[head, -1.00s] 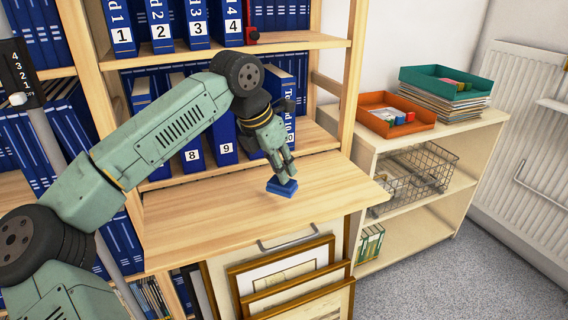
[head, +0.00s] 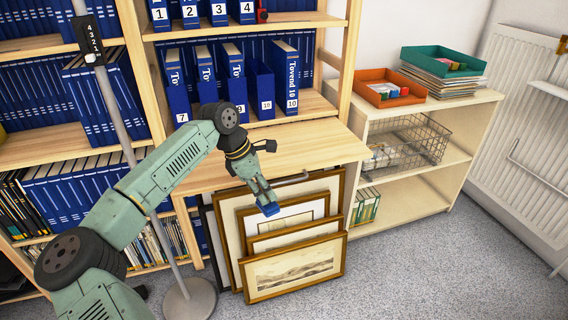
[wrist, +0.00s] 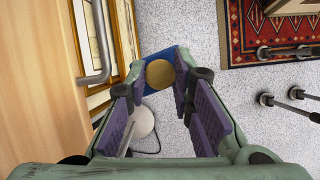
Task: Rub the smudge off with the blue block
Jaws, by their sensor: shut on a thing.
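My gripper (head: 264,197) is shut on the blue block (head: 270,209), low in front of the shelf ledge's edge. In the head view the block overlaps the upper part of the stacked framed prints; I cannot tell whether it touches one. In the wrist view the fingers of my gripper (wrist: 160,80) hold the block, with a round tan patch (wrist: 160,73) on its near side. The front framed print (head: 293,272), a pale landscape in a gold-brown frame, leans with several others below the ledge. I cannot make out a smudge on any print.
The wooden ledge (head: 310,148) juts out above the prints. A metal handle (wrist: 94,45) shows close to the left of my gripper in the wrist view. A pole on a round base (head: 189,299) stands left of the prints. Grey floor (head: 400,270) is free at right.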

